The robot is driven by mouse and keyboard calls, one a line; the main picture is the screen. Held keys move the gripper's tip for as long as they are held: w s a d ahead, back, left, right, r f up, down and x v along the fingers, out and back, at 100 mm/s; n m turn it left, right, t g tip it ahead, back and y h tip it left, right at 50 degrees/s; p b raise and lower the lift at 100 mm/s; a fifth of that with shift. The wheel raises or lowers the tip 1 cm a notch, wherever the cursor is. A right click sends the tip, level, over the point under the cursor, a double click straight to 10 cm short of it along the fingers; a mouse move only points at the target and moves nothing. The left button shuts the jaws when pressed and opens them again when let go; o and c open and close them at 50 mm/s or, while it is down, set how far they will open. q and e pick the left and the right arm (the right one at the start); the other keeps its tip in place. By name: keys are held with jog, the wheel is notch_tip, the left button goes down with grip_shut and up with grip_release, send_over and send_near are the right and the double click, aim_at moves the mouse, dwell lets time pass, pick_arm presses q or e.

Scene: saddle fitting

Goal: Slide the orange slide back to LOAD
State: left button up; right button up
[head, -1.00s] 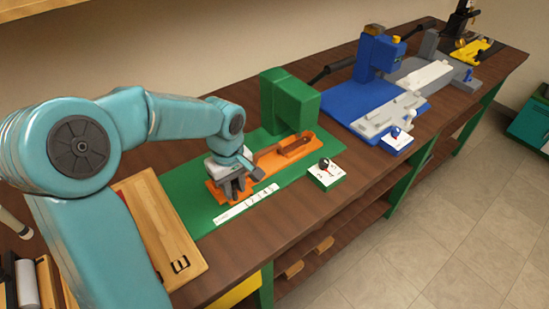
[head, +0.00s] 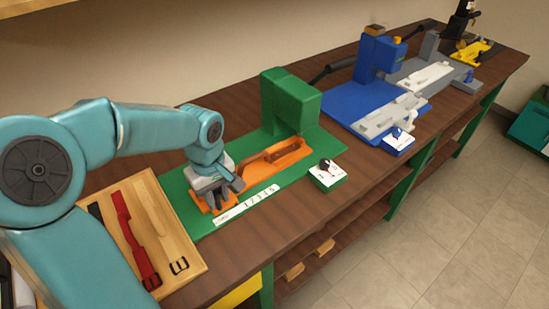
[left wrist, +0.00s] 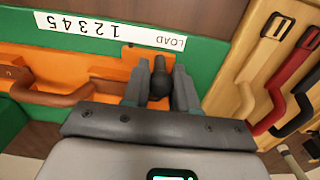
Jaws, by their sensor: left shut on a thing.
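The orange slide (head: 252,175) lies on the long green base (head: 321,157) of the green press (head: 290,102). A brown strap piece (left wrist: 52,97) lies along the slide. My left gripper (head: 222,200) is low over the slide's left end, shut on its dark knob (left wrist: 160,82), which shows between the fingers in the left wrist view. The white scale strip (head: 246,206) runs beside the slide; in the left wrist view its LOAD word (left wrist: 169,42) is close to the slide's end and the knob. The gripper hides part of that end. My right gripper is not seen.
A wooden tray (head: 185,225) with red and black straps (head: 135,235) stands left of the base. A small white-topped dial box (head: 327,176) stands at the bench's front edge. The blue press (head: 375,75) and grey fixture are further right.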

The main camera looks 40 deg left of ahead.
pick_arm(q)
jog(key=shift+s+a, duration=0.1)
jog(key=shift+s, duration=0.25)
jog(key=shift+s+a, duration=0.1)
jog(key=shift+s, duration=0.3)
jog(key=shift+s+a+b, duration=0.15)
jog(key=shift+s+b, duration=0.15)
jog(key=shift+s, duration=0.05)
jog(key=shift+s+a+f, duration=0.1)
jog(key=shift+s+a, duration=0.05)
jog(key=shift+s, duration=0.45)
jog(key=shift+s+a, duration=0.1)
jog(key=shift+s, duration=0.5)
jog(key=shift+s+a+b, duration=0.1)
jog(key=shift+s+b, duration=0.2)
jog(key=shift+s, duration=0.05)
jog(key=shift+o, duration=0.3)
jog(key=o, duration=0.3)
jog(key=shift+s, duration=0.35)
jog(key=shift+w, duration=0.1)
jog(key=shift+c, duration=0.4)
